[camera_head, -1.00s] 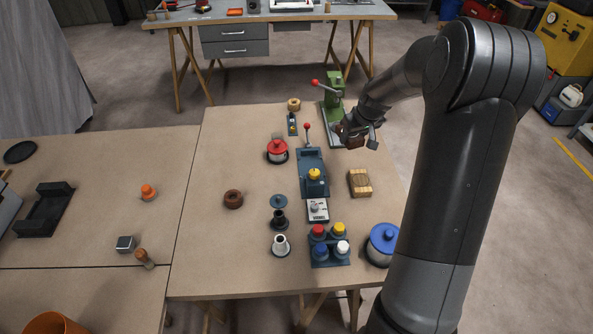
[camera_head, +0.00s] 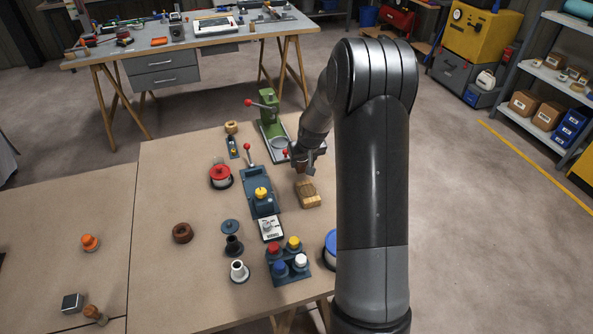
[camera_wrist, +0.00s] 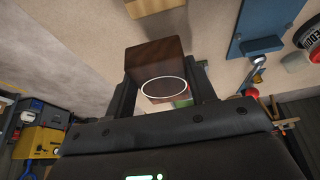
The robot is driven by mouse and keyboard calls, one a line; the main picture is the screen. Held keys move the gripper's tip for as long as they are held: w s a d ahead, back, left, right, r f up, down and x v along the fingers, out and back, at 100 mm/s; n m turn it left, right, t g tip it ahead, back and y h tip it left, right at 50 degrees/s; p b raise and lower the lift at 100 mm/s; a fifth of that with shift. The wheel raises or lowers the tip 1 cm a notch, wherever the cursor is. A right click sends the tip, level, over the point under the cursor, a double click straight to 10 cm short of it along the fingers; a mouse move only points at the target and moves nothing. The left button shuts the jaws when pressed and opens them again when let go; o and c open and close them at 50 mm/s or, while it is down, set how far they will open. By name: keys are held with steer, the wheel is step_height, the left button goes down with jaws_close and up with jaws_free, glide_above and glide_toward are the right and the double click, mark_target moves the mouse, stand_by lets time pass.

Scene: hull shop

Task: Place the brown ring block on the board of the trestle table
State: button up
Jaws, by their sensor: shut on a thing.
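A dark brown block (camera_wrist: 152,65) with a white ring outlined on its end is between the fingers of my gripper (camera_wrist: 168,95) in the wrist view. My gripper is shut on it. In the head view my gripper (camera_head: 303,160) is above the right edge of the near work table (camera_head: 155,190), behind a wooden block, and the held block is small and partly hidden there. A table with wooden trestle legs and a grey drawer unit stands at the back; its board (camera_head: 130,57) carries tools and small items.
On the near table are a green press (camera_head: 271,125), a striped wooden block (camera_head: 308,194), a blue-grey toggle fixture (camera_head: 258,187), a red-lidded pot (camera_head: 220,176) and a brown ring (camera_head: 182,233). Open floor (camera_head: 420,150) lies to the right, before a shelf (camera_head: 545,80).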

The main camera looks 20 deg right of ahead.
mark_target(298, 177)
steer(key=shift+w+a+f, duration=0.5)
steer(key=shift+a, duration=0.15)
steer(key=shift+f, duration=2)
steer(key=o, duration=1)
steer(key=shift+f, duration=0.15)
